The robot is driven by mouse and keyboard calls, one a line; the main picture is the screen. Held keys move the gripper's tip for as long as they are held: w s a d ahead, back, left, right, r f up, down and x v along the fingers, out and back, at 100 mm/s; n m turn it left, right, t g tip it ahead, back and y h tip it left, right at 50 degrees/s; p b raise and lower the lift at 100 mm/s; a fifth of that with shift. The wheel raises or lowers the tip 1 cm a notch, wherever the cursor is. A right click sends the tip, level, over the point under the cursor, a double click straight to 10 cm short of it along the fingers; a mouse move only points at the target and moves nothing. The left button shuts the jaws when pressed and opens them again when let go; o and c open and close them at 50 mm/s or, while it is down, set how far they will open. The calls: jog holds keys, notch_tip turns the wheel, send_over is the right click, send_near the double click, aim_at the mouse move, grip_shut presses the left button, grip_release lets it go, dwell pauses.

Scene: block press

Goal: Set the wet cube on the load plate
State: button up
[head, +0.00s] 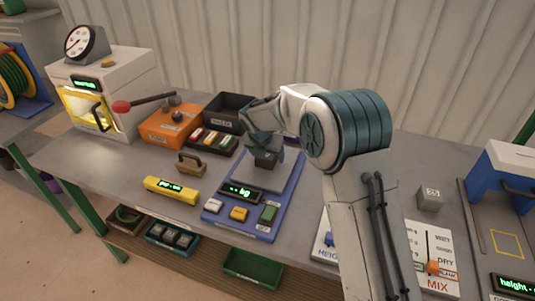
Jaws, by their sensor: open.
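A dark grey cube (265,159) sits at the middle of the grey load plate (287,181) on the blue scale, whose display reads "kg" with no clear number. My gripper (264,148) is open and directly above the cube, with its fingers near the cube's top. I cannot tell whether they touch it. My arm comes in from the right. A lighter grey cube (430,198) with a marking stands on the table at right; the marking is too small to read surely.
A blue press-like frame (505,180) stands at right.

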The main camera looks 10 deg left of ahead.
jog(key=d+v, duration=0.1)
jog(key=v, duration=1.1)
jog(key=s+d+r+m, duration=0.2)
jog(key=d+m, duration=0.2)
jog(key=d, duration=0.1)
jog(key=s+d+r+m, duration=0.2)
jog(key=s+d+m, duration=0.1)
jog(key=d+m, duration=0.15)
jog(key=s+d+f+m+g, duration=0.1)
jog(key=s+d+f+m, duration=0.2)
jog(key=s+d+m, duration=1.7)
jog(key=s+m, duration=0.3)
jog(key=m, duration=0.3)
jog(key=shift+s+d+y+b, duration=0.2)
jog(key=shift+s+y+b, duration=0.1)
jog(key=shift+s+b, duration=0.05)
